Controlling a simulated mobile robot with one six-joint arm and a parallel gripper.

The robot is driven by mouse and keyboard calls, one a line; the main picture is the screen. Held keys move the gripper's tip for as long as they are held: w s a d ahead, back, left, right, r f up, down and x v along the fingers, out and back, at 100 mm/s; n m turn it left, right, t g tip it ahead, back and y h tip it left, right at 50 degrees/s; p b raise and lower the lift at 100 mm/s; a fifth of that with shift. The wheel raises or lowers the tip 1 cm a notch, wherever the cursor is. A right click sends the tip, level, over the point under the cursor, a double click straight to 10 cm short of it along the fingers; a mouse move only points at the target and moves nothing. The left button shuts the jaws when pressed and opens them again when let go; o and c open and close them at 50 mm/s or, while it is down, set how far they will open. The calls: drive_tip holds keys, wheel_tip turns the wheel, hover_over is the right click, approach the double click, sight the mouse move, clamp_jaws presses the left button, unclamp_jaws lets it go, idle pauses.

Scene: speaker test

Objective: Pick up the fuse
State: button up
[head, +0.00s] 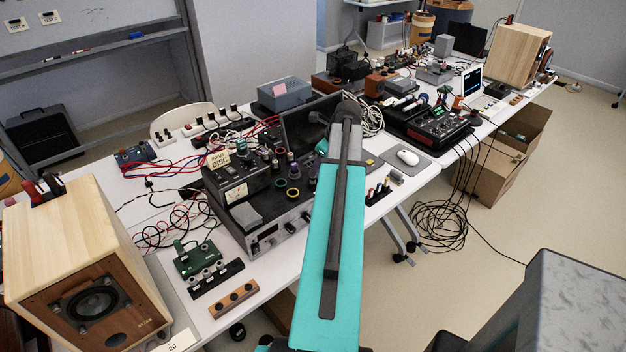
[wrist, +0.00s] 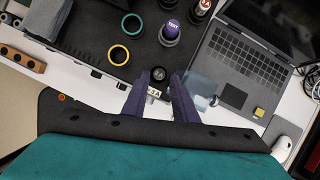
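I cannot make out a fuse for certain in either view. In the wrist view my gripper (wrist: 160,80) has two dark purple fingers with a gap between their tips, and nothing shows held. A small round black knob (wrist: 158,74) and a pale label show in the gap, on the front edge of a black instrument (wrist: 90,57). A pale, see-through shape (wrist: 203,84) lies just right of the fingers, too unclear to name. In the head view my teal arm reaches over the table, and the fingers are not clearly visible.
An open laptop (wrist: 235,70) lies right of the gripper, with a small yellow piece (wrist: 259,112) and a white mouse (wrist: 283,147) near it. Coloured rings and a purple-capped knob (wrist: 170,30) stand on the instrument. A wooden speaker (head: 60,240) stands at the left of the crowded table.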

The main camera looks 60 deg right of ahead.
drive_tip(key=shift+p+x, duration=0.55)
drive_tip(key=shift+x, duration=1.15)
drive_tip(key=shift+a, duration=0.1)
clamp_jaws()
drive_tip(key=shift+r, duration=0.25)
wheel_tip(320, 180, up, 10)
drive_tip(key=b, duration=0.2)
drive_tip(key=shift+f+b, duration=0.15)
drive_tip(key=shift+b, duration=0.25)
